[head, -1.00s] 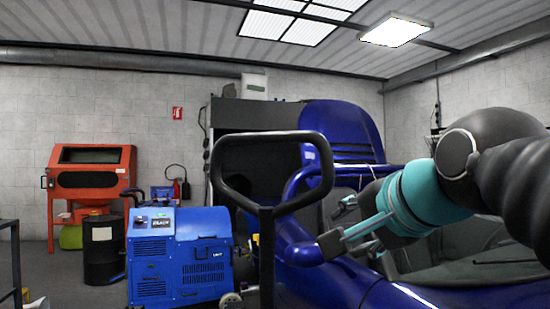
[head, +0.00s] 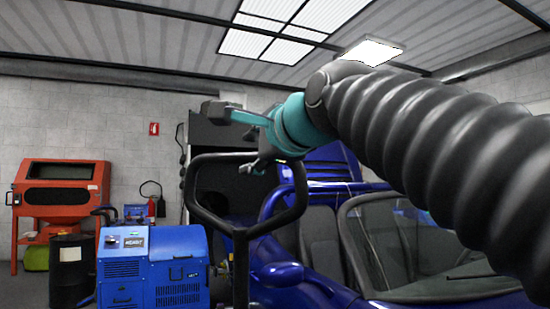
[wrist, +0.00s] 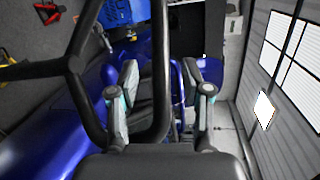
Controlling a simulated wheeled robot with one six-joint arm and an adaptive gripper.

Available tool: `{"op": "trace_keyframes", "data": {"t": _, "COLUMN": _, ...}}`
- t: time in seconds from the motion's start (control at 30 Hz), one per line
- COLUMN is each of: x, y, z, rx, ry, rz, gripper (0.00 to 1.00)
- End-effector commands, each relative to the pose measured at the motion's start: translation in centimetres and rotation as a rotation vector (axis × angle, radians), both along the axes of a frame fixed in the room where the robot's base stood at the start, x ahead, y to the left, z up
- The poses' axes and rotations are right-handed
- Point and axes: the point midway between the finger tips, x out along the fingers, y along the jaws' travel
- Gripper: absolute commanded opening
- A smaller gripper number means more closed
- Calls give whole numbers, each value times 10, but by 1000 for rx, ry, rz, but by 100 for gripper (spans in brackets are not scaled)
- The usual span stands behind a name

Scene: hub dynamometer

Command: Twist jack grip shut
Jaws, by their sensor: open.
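The jack's black loop handle (head: 240,233) stands upright on its stem in the middle of the head view. It also fills the left and middle of the wrist view (wrist: 161,100), where one of its bars runs in the gap between my fingers. My teal and grey gripper (head: 228,140) is open and close to the top bar of the loop. Its fingers (wrist: 158,72) stand apart on either side of the bar in the wrist view. I cannot tell whether they touch it. My gripper partly covers the top bar in the head view.
A blue car (head: 330,284) with an open rear hood is right behind the handle. A blue machine (head: 180,278) and a black drum (head: 70,265) stand to the left. An orange cabinet (head: 62,205) is at the far left wall.

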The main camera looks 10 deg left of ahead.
Motion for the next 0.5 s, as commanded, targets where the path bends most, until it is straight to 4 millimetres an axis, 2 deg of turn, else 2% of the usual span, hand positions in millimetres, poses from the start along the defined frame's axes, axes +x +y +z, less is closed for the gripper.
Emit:
{"op": "trace_keyframes", "data": {"t": 0.2, "x": 29, "y": 22, "z": -5, "rx": -1, "ry": 2, "rz": -1, "gripper": 49}}
{"op": "trace_keyframes", "data": {"t": 0.5, "x": 44, "y": 33, "z": -8, "rx": -1, "ry": 1, "rz": -1, "gripper": 49}}
